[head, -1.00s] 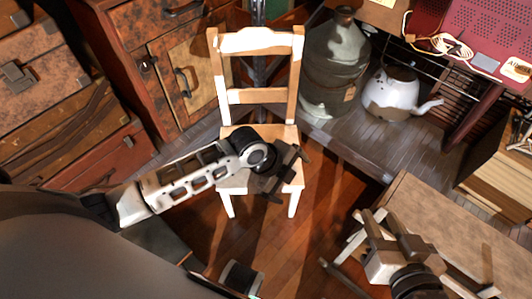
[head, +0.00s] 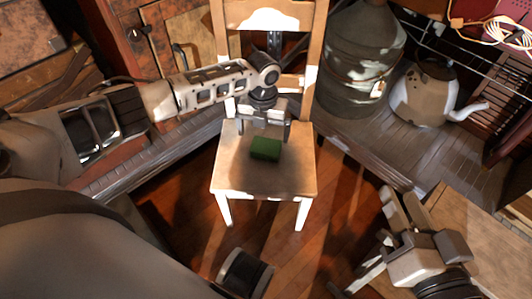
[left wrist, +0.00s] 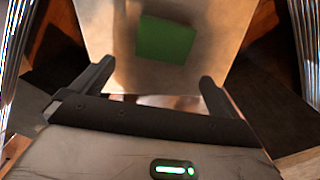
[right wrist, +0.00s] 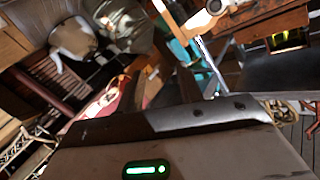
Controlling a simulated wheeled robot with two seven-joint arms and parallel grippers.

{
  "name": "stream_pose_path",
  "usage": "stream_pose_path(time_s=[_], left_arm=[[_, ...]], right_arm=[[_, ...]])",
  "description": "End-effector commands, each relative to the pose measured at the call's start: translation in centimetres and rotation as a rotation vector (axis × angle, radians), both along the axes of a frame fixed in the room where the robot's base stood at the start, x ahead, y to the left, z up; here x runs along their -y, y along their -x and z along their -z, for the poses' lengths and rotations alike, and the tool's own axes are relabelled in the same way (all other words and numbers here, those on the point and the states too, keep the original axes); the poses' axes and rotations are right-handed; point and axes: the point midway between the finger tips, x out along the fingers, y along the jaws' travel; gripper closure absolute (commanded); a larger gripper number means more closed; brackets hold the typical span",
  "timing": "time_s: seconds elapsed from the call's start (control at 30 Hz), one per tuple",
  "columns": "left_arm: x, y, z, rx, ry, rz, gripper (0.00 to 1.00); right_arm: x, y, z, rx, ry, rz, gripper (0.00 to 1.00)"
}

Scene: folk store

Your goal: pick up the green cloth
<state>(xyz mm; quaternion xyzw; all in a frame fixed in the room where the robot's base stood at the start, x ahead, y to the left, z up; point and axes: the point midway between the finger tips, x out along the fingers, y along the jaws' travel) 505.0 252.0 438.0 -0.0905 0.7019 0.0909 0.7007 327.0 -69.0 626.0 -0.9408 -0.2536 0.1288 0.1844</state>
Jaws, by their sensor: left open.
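The green cloth (head: 265,149) is a small folded block lying on the seat of the wooden chair (head: 240,178). It also shows in the left wrist view (left wrist: 166,40), beyond the fingertips. My left gripper (head: 264,130) is open and empty, just behind and above the cloth in the head view. In the left wrist view its fingers (left wrist: 158,76) are spread wide, with the cloth ahead of the gap and not between them. My right gripper (head: 405,208) is at the lower right, far from the chair. Its fingers (right wrist: 160,90) stand partly apart with nothing between them.
The chair's backrest (head: 268,18) rises behind my left gripper. A large grey jug (head: 362,60) and a white kettle (head: 424,95) stand right of the chair. A wooden table (head: 480,235) is near my right gripper. Wooden floor lies in front of the chair.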

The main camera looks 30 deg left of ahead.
Motion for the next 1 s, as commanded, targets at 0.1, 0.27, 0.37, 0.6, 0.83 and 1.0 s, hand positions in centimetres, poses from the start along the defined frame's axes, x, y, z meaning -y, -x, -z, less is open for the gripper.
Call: stream_pose_path(time_s=[0.1,0.27,0.37,0.6,0.83,1.0], left_arm=[[0.0,0.0,1.6,0.000,0.000,-0.001,0.00],[0.0,0.0,2.6,0.000,0.000,-0.001,0.00],[0.2,-0.3,4.2,0.000,0.000,-0.001,0.00],[0.2,-0.4,6.9,0.001,0.001,0.000,0.00],[0.2,-0.4,7.1,0.001,0.000,-0.001,0.00],[0.2,-0.4,7.0,0.001,0.000,-0.001,0.31]], right_arm=[[-0.1,0.0,0.0,0.007,-0.035,-0.004,0.64],[-0.2,0.0,-0.1,0.010,-0.060,-0.006,0.64],[-0.4,0.0,-0.2,0.020,-0.109,-0.013,0.64],[0.1,-1.7,-3.2,0.266,-0.055,0.005,0.64],[0.2,-1.8,-3.8,0.302,-0.044,0.009,0.64],[0.2,-1.8,-3.8,0.300,-0.045,0.008,0.64]])
